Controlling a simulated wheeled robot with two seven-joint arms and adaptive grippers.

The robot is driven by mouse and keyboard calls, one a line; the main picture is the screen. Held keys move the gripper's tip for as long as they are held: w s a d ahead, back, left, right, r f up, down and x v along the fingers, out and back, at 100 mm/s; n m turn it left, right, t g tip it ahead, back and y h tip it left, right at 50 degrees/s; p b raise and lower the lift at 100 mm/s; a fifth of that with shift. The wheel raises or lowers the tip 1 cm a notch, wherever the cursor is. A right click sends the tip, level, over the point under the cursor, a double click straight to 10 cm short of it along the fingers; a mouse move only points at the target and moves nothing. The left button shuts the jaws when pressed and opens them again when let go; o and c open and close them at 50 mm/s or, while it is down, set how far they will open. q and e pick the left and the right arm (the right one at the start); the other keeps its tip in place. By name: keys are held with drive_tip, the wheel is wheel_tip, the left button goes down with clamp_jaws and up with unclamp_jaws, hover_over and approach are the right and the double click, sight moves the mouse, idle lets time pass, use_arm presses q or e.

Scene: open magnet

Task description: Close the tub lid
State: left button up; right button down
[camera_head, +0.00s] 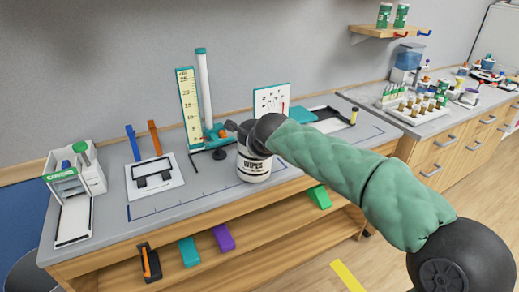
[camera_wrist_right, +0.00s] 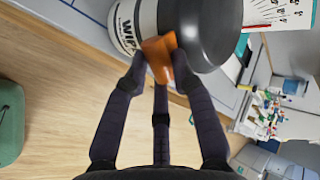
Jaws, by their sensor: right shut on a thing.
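The tub is a white round canister marked WIPES (camera_head: 254,167) with dark bands, upright on the bench in the head view. Its white labelled side (camera_wrist_right: 125,25) and large dark grey lid part (camera_wrist_right: 208,35) show sideways in the right wrist view. My right gripper (camera_wrist_right: 159,68) has its fingers shut on an orange tab (camera_wrist_right: 158,52) at the tub's upper edge. In the head view my right gripper (camera_head: 246,130) is over the tub's top and hides most of it, so I cannot tell how far open the lid is. My left gripper is not in view.
A white tray with a black handle (camera_head: 154,180) and a dispenser box (camera_head: 75,180) stand left on the bench. A ruler board (camera_head: 188,105) and a white column (camera_head: 204,85) stand behind the tub. A card (camera_head: 271,97) stands behind right. Bench front left is clear.

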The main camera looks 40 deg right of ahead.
drive_tip(key=shift+s+a+f+g, duration=0.15)
drive_tip(key=shift+f+g, duration=0.15)
drive_tip(key=shift+f, duration=0.95)
drive_tip(key=c, duration=1.1)
unclamp_jaws()
drive_tip(key=shift+o, duration=0.7)
drive_tip(key=shift+d+f, duration=0.15)
drive_tip(key=shift+d, duration=0.05)
drive_tip(key=v, duration=1.2)
drive_tip(key=shift+d+r, duration=0.15)
drive_tip(key=shift+r, duration=0.3)
